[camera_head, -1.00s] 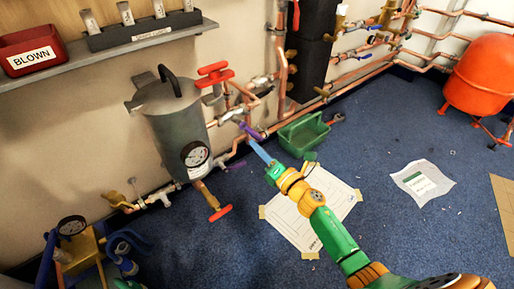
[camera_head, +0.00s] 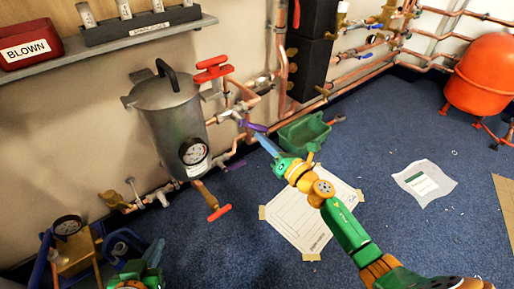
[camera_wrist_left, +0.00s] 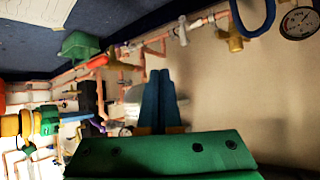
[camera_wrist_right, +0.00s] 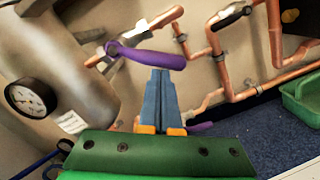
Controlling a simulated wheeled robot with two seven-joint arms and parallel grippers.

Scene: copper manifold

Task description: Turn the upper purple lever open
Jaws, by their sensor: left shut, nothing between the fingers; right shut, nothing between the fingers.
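The upper purple lever (camera_head: 256,127) sits on the copper pipework right of the grey tank. In the right wrist view the lever (camera_wrist_right: 148,57) runs across the picture just beyond my fingertips. My right gripper (camera_head: 261,137) is shut and empty, its blue fingertips close to the lever's free end. I cannot tell whether they touch it. A lower purple lever (camera_head: 236,165) is below, and it also shows in the right wrist view (camera_wrist_right: 199,128). My left gripper (camera_wrist_left: 160,73) is shut and empty, pointing toward the wall. In the head view its arm shows only at the bottom left.
The grey tank (camera_head: 168,115) with a gauge and red handles stands left of the levers. A green tray (camera_head: 304,133) and a taped paper sheet (camera_head: 300,222) lie on the blue floor. A blue frame with a gauge (camera_head: 68,225) is at the lower left.

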